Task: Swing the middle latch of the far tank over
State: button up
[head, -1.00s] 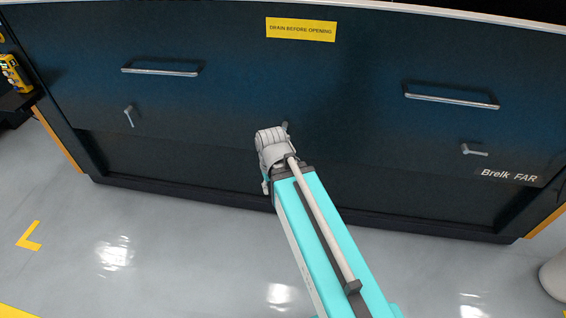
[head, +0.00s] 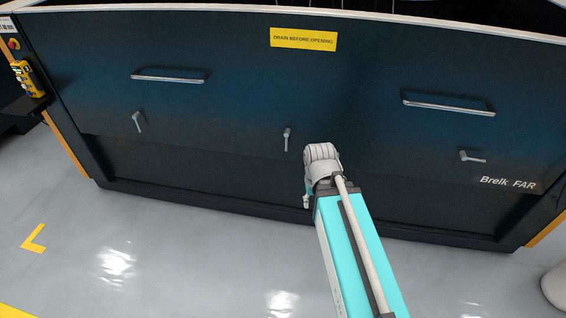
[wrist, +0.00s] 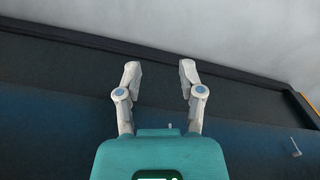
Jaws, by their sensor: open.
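The far tank (head: 230,105) is a dark blue-black front with a "Brelk FAR" label. Its middle latch (head: 287,138) is a small grey lever, hanging roughly straight down, left of my arm's end in the head view. My gripper (wrist: 158,75) is open and empty in the wrist view, its two fingers apart over the dark lower front. A small pale tip (wrist: 169,126), perhaps the middle latch, shows just past the gripper's housing.
The left latch (head: 138,121) hangs tilted; the right latch (head: 470,157) points sideways. Two bar handles, left (head: 170,78) and right (head: 448,108), sit above them. A yellow sign (head: 303,39) is at the top. The grey floor (head: 180,240) in front is clear.

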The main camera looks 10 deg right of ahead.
jog(key=w+a+f+m+t+y+b, duration=0.25)
jog(key=w+a+m+t+b, duration=0.2)
jog(key=w+b, duration=0.35)
jog(key=w+a+f+m+t+y+b, duration=0.25)
jog(key=w+a+m+t+b, duration=0.2)
jog(key=w, duration=0.55)
jog(key=w+a+f+m+t+y+b, duration=0.1)
jog(key=w+a+f+m+t+b, duration=0.3)
jog(key=w+b, duration=0.4)
jog(key=w+d+f+m+t+h+b, duration=0.1)
jog(key=w+d+m+t+h+b, duration=0.2)
jog(key=w+m+b, duration=0.65)
jog(key=m+t+h+b, duration=0.1)
jog(key=m+h+b, duration=0.7)
jog(key=m, duration=0.9)
send_near(286, 148)
jog(key=shift+w+f+h+p, duration=0.1)
jog(key=shift+w+h+p, duration=0.3)
jog(key=shift+w+p, duration=0.15)
jog(key=shift+w, duration=0.1)
jog(key=shift+x, duration=4)
